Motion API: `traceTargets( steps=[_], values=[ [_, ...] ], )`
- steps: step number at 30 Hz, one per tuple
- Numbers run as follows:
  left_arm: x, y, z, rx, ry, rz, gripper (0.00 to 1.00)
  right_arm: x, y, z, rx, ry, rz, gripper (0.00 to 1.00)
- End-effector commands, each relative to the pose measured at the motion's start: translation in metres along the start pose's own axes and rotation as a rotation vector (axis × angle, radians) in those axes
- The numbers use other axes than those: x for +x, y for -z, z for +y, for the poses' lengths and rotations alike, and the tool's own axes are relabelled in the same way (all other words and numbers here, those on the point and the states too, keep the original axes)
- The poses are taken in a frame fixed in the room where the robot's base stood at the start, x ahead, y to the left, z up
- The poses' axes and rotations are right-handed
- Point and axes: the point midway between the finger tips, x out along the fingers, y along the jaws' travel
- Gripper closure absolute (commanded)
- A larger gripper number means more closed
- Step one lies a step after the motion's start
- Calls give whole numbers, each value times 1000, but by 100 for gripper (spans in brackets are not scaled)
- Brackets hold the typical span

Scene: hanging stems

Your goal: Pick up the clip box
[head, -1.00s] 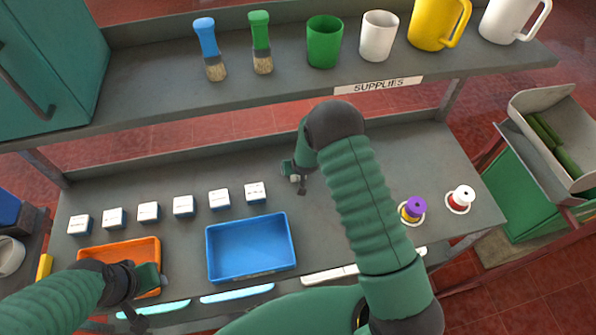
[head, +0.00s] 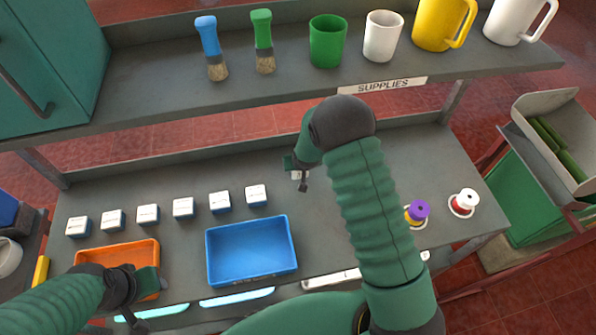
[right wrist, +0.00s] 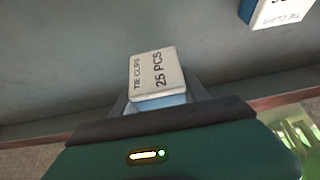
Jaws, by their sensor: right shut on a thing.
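A clip box (right wrist: 157,75), white on top with blue lower sides and the print "TIE CLIPS 25 PCS", sits between the fingers of my right gripper (right wrist: 160,103) in the right wrist view. That gripper is shut on it. In the head view my right gripper (head: 300,177) is at the back middle of the bench, and the box is mostly hidden. Several like boxes stand in a row to its left, the nearest one (head: 256,195) also partly in the right wrist view (right wrist: 277,12). My left gripper (head: 145,288) is over the orange tray; its jaw opening is unclear.
A blue tray (head: 251,272) and an orange tray (head: 92,256) lie at the bench front. A purple spool (head: 417,212) and a red-and-white spool (head: 464,202) stand at the right. A shelf (head: 280,90) with brushes and mugs runs above the back.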

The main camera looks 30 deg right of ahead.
Motion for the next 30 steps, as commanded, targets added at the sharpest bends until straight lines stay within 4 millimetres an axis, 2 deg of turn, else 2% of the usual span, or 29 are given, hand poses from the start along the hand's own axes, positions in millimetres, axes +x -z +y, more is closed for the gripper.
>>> traceTargets(
  steps=[1, 12, 18, 24, 30],
  values=[
    [7, -2, 0, 0, 0, 0, 64, -4, -8, -1, -1, 0, -1, 88],
    [28, -7, 0, 0, 0, 0, 64, -52, -78, -5, 0, 0, -1, 88],
    [36, -9, 0, 0, 0, 0, 64, -75, -110, -7, -1, 0, 0, 88],
    [40, -9, 0, 0, 0, 0, 64, -89, -127, -8, -1, 0, 0, 88],
    [40, -10, 0, 0, 0, 0, 64, -93, -131, -8, 0, 0, -1, 88]
  ],
)
